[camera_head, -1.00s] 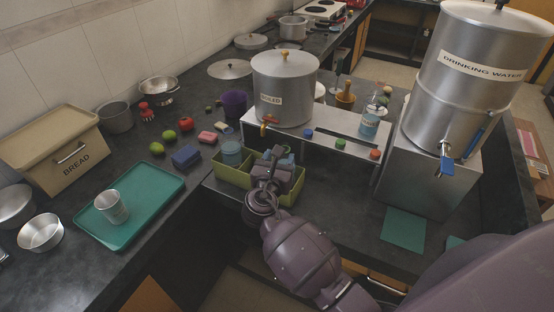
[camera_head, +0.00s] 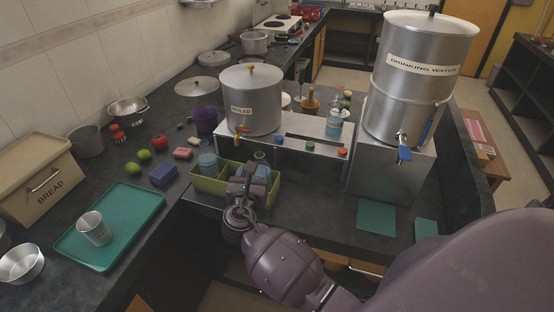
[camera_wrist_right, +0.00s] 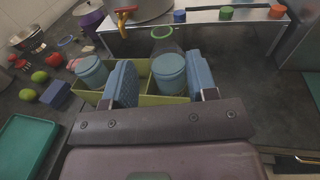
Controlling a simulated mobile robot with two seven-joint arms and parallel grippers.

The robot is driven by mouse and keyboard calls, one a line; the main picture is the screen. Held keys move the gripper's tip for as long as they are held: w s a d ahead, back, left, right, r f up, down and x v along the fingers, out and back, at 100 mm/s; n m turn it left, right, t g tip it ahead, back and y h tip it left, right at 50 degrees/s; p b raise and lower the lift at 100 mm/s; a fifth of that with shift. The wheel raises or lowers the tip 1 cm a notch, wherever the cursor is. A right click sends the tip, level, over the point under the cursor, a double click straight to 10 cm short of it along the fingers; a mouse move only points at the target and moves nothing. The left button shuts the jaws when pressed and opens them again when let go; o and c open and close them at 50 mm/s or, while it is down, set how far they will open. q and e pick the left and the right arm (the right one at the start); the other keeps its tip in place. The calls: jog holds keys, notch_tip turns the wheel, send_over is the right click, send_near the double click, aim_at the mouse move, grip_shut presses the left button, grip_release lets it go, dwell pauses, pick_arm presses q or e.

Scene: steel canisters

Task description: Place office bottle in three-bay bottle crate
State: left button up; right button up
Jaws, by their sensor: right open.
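The olive-green bottle crate (camera_head: 210,186) stands on the dark counter and also shows in the right wrist view (camera_wrist_right: 150,99). A teal-lidded bottle (camera_head: 208,163) stands in its left bay. A second teal-lidded bottle (camera_wrist_right: 169,74) stands in the crate between the fingers of my right gripper (camera_wrist_right: 162,82). The fingers are apart, one on each side of it, and contact cannot be told. In the head view my right gripper (camera_head: 252,172) is over the crate's right part. A labelled bottle (camera_head: 334,125) stands on the steel shelf. Which bottle is the office one cannot be read. My left gripper is out of view.
Behind the crate are a dark green-rimmed vessel (camera_wrist_right: 162,36) and a steel shelf (camera_head: 290,143) with a large pot (camera_head: 252,100) and coloured caps. A drinking-water urn (camera_head: 415,80) stands right. A teal tray (camera_head: 112,225) and sponges lie left.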

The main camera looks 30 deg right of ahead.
jog(key=s+d+f+m+g+y, duration=0.2)
jog(key=s+f+m+y, duration=0.5)
jog(key=s+f+m, duration=0.55)
jog(key=s+f+m+y, duration=0.2)
jog(key=s+m+y, duration=0.2)
jog(key=s+m, duration=0.9)
jog(key=shift+a+f+m, duration=0.2)
jog(key=shift+f+m, duration=0.1)
jog(key=shift+m, duration=0.55)
jog(key=shift+w+f+b, duration=0.1)
jog(key=shift+f+b, duration=0.25)
jog(key=shift+b, duration=0.15)
